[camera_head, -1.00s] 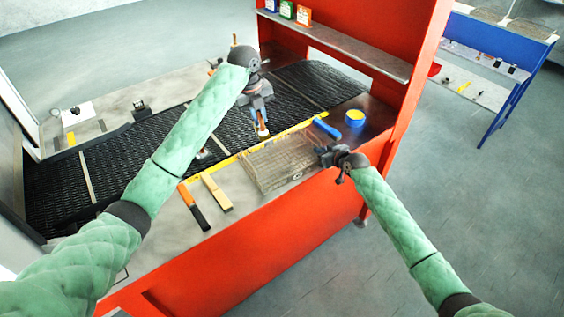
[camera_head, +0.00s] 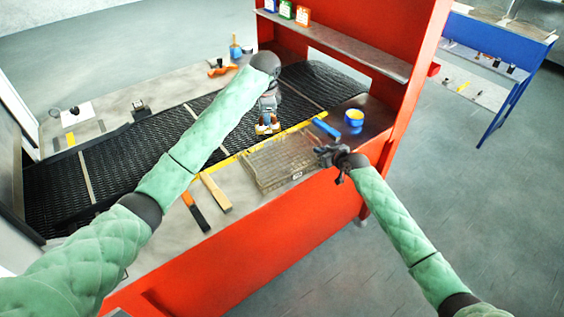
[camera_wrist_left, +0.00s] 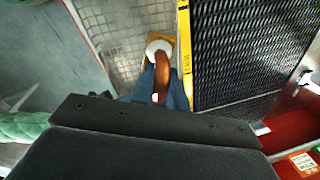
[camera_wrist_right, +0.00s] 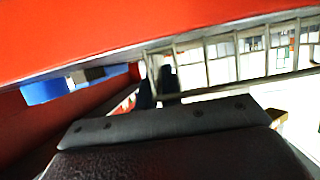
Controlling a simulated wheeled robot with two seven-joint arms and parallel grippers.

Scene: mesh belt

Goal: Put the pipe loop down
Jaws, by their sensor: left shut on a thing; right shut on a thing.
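My left gripper (camera_head: 268,118) is shut on the copper pipe loop (camera_head: 264,129), close above the belt edge in the head view. In the left wrist view the loop (camera_wrist_left: 161,75) shows as a copper bend with a white end, beside the wire basket (camera_wrist_left: 110,25). I cannot tell if it touches anything below. My right gripper (camera_head: 327,156) is shut on the right rim of the wire basket (camera_head: 270,180), which stands on the bench's front edge. The right wrist view shows the basket's wires (camera_wrist_right: 225,68) at my fingers.
The black mesh belt (camera_head: 150,145) runs behind a yellow strip (camera_head: 232,158). An orange-handled tool (camera_head: 196,212) and a tan bar (camera_head: 215,192) lie left of the basket. A blue block (camera_head: 326,128) and a blue-yellow roll (camera_head: 354,117) sit right. A red shelf upright (camera_head: 405,110) stands right.

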